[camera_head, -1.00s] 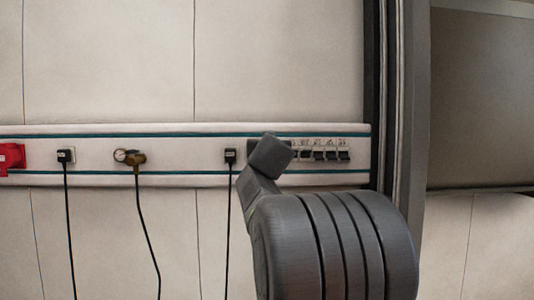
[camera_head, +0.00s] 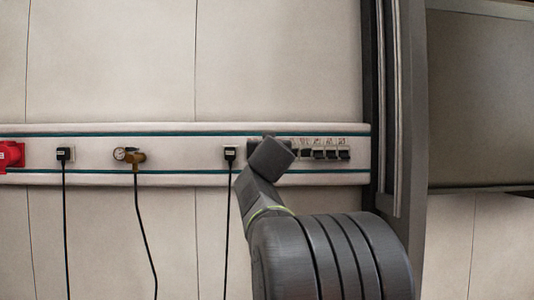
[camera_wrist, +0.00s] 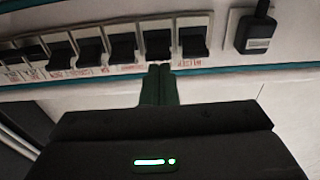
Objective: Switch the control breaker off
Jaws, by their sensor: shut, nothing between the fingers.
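A row of several breakers with black toggles runs along the wall trunking. In the wrist view, the row (camera_wrist: 122,46) crosses the top, with small red labels under the toggles that I cannot read well enough to pick out the control breaker. In the head view, the right part of the row (camera_head: 331,153) shows, and my arm hides the left part. My gripper (camera_wrist: 161,72) is shut and empty. In the head view the fingers are hidden.
A black plug (camera_head: 230,154) with a hanging cable sits left of the breakers and also shows in the wrist view (camera_wrist: 255,30). Farther left are a brass valve with gauge (camera_head: 134,156), another plug (camera_head: 65,154) and a red socket (camera_head: 11,155). A grey frame (camera_head: 407,110) stands at right.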

